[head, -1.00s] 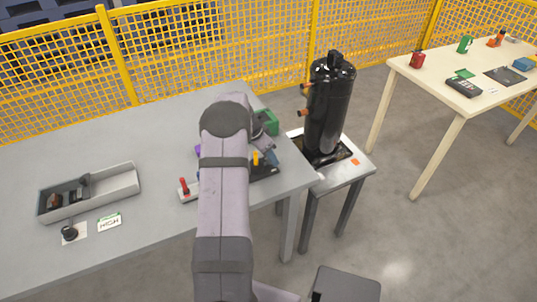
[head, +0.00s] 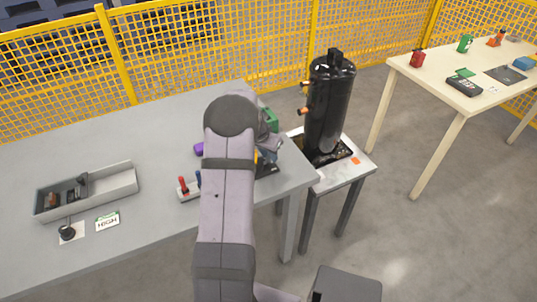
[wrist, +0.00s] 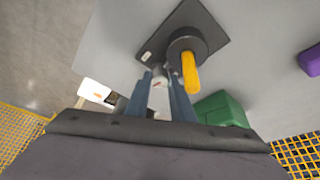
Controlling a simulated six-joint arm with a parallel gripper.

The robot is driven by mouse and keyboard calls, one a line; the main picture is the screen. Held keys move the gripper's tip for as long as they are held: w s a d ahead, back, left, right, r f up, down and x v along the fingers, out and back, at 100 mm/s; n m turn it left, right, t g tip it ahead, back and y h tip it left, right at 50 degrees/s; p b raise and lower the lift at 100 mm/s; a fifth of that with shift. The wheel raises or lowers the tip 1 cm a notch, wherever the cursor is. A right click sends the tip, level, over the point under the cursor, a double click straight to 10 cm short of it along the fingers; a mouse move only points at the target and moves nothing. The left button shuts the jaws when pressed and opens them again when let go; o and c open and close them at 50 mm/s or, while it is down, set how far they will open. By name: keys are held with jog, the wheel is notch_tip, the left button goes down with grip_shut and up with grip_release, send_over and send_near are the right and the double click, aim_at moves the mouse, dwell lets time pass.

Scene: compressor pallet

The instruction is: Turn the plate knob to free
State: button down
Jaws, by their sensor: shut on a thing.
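The plate knob (wrist: 186,47) is a dark round body with a yellow bar (wrist: 190,72) pointing toward the bottom of the wrist view. It sits on a dark square plate (wrist: 206,20) with a small pale mark at its left corner. My gripper (wrist: 162,73) is at the knob's lower left edge, shut on what looks like part of the knob. The yellow bar lies just right of the fingers. A whitish piece shows between the fingers; I cannot tell what it is. In the head view my arm hides most of the plate (head: 268,170).
A green block (wrist: 220,108) stands close to my gripper. A purple thing (wrist: 311,60) is farther right. In the head view a switch box with a red lever (head: 184,189), a grey tray (head: 112,190) and a HIGH card (head: 107,222) lie left. The black compressor (head: 328,105) stands right.

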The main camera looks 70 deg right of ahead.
dwell(0.3)
jog(key=c, duration=1.5)
grip_release()
jog(key=shift+c, duration=0.2)
jog(key=b+v, duration=0.2)
jog(key=v, duration=0.5)
jog(key=shift+a+r, duration=0.1)
jog(key=shift+a, duration=0.05)
